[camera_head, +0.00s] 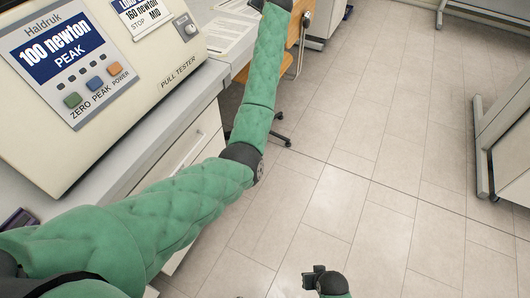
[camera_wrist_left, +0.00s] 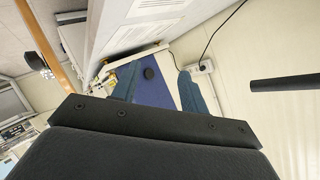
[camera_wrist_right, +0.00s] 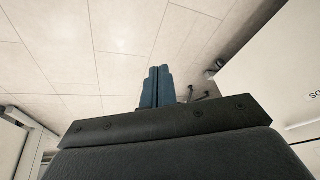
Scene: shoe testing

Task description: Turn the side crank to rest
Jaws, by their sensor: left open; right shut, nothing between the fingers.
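The beige pull tester (camera_head: 110,135) stands on the bench at the left of the head view; its display reads 100 newton PEAK. A black rod (camera_wrist_left: 285,83) enters from the right edge of the left wrist view, to the right of my left gripper's fingers and apart from them. It may be the side crank's handle, but I cannot tell. My left gripper (camera_wrist_left: 160,70) is open with nothing held; in the head view its arm runs out past the top edge. My right gripper (camera_wrist_right: 159,72) is shut and empty over the floor, low in the head view (camera_head: 314,272).
A chair (camera_head: 285,68) stands past the bench (camera_head: 205,85). The tiled floor (camera_head: 370,190) is clear.

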